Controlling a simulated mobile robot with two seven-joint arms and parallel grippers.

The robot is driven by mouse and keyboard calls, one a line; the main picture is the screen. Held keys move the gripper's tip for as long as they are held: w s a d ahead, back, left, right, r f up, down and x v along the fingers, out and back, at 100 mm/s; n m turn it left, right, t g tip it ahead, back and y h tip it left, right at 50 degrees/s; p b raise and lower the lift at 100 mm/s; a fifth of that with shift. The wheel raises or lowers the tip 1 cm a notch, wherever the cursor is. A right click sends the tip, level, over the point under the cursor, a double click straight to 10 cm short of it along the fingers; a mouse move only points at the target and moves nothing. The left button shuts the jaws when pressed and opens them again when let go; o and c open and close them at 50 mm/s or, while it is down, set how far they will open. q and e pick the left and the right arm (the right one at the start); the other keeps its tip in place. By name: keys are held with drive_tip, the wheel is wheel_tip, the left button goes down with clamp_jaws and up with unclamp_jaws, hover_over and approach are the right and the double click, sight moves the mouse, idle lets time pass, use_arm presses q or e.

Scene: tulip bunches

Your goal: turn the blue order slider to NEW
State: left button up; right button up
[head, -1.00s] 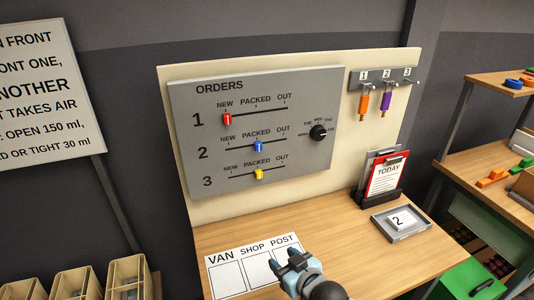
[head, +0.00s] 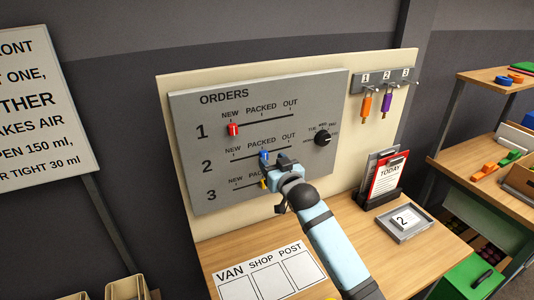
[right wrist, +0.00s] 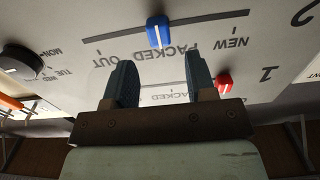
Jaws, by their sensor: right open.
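The blue order slider (head: 264,154) sits on row 2 of the grey ORDERS board (head: 320,100), at the PACKED mark. The blue slider also shows in the right wrist view (right wrist: 158,32), upright from the panel beside the word PACKED. The NEW mark of row 2 is at the left end of the line in the head view and at the right in the wrist view. My right gripper (head: 276,164) is open and empty, right in front of the board. In the wrist view its fingertips (right wrist: 160,62) lie either side of the slider's line, short of the knob. My left gripper is out of view.
A red slider (head: 233,130) is at NEW on row 1. A yellow slider (head: 264,184) on row 3 is partly hidden by my gripper. A black dial (head: 323,139) is at the right. A clipboard (head: 388,177) and a tray (head: 404,223) stand on the desk.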

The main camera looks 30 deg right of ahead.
sight(265, 154)
drive_tip(key=shift+w, duration=2.1)
